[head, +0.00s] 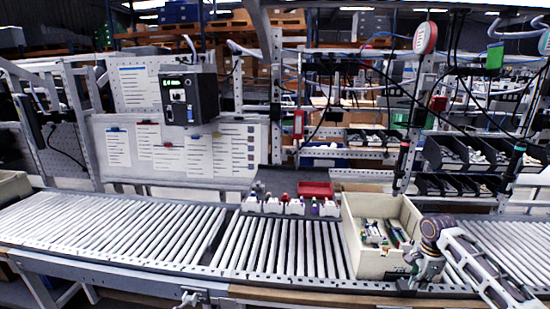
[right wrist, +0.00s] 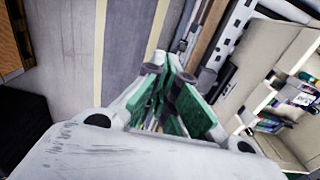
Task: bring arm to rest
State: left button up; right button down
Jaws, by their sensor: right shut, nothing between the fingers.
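My right gripper (head: 424,272) hangs at the front right corner of a cream bin (head: 372,262) on the roller conveyor. It is shut and empty, with its fingers pointing down. In the right wrist view its green-padded fingers (right wrist: 172,80) point toward the grey floor, and the bin (right wrist: 262,62) stands to their right, apart from them. My right arm (head: 484,266) comes in from the lower right. My left gripper is not in view in the head view.
The bin holds several small coloured items. White holders with coloured bottles (head: 290,206) and a red tray (head: 316,189) stand behind the conveyor (head: 110,232). The left rollers are clear. A wooden front edge (head: 300,293) runs below. Hanging tools (head: 515,158) and cables are at the right.

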notch_tip(320, 180, down, 23)
jog(key=s+a+n+b, duration=0.1)
jog(key=s+n, duration=0.2)
jog(key=n, duration=0.2)
jog(key=s+a+f+n+t+b, duration=0.1)
jog(key=s+a+f+n, duration=0.1)
jog(key=s+f, duration=0.5)
jog(key=s+a+f+n, duration=0.1)
jog(key=s+f+n, duration=0.25)
jog(key=f, duration=0.75)
jog(key=s+a+f+n+b, duration=0.1)
jog(key=s+a+f+n, duration=0.25)
jog(key=s+f, duration=0.55)
jog(key=s+a+f+n, duration=0.2)
jog(key=s+a+f, duration=0.3)
jog(key=s, duration=0.5)
jog(key=s+a+f+n, duration=0.3)
jog(key=s+a, duration=0.1)
jog(key=s, duration=0.6)
jog(key=s+a+f+n+b, duration=0.1)
jog(key=s+a+f, duration=0.3)
jog(key=s, duration=0.6)
jog(key=shift+f+n, duration=0.3)
jog(key=shift+n, duration=0.6)
